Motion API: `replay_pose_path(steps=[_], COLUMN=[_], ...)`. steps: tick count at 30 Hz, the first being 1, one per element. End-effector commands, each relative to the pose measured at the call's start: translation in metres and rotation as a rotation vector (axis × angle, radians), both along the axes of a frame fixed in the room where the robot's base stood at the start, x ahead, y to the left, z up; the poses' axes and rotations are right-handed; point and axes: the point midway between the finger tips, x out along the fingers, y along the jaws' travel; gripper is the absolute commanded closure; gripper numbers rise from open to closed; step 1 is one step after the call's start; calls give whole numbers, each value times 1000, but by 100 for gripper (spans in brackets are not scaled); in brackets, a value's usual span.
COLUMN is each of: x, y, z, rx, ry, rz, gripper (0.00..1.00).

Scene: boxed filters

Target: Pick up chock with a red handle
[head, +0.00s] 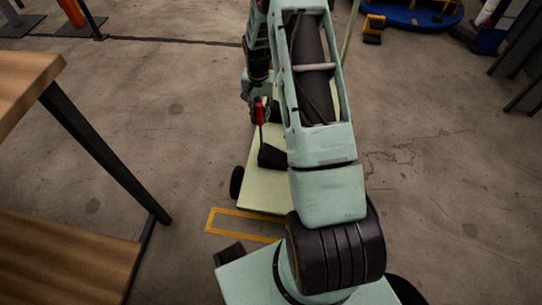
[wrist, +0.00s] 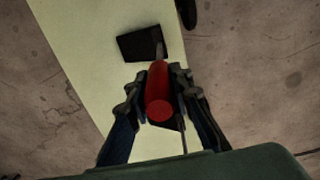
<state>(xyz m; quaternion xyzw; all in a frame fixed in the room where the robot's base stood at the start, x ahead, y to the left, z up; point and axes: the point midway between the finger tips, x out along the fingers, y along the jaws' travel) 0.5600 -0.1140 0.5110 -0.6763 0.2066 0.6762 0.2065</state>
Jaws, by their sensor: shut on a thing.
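The chock is a black wedge (head: 271,156) with a thin rod and a red handle (head: 260,114). In the head view it is on a pale green cart deck (head: 262,196), with the handle upright. The wrist view looks down on the red handle (wrist: 159,95) and the black wedge (wrist: 140,44) beyond it. My gripper (wrist: 161,78) is shut on the red handle, with a finger on each side. In the head view my gripper (head: 258,104) is at the handle, partly hidden by my arm. I cannot tell whether the wedge touches the deck.
A wooden table (head: 45,245) with dark legs stands at the left. A yellow rectangle (head: 243,225) is marked on the floor near the cart. A yellow-black object (head: 373,28) and a blue round base (head: 410,14) are at the back right. Open floor lies on both sides.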

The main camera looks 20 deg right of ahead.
Motion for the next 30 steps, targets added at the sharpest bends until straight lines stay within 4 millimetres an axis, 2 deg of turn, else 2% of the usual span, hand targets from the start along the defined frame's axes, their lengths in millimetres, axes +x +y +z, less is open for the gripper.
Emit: replay_pose_path(steps=[13,21,30], x=[1,1,-17], y=[0,-2,-26], z=[11,37,72], rx=[-1,-1,-3], ry=[-3,-3,-4], rz=[0,0,-3], gripper=[100,100,100])
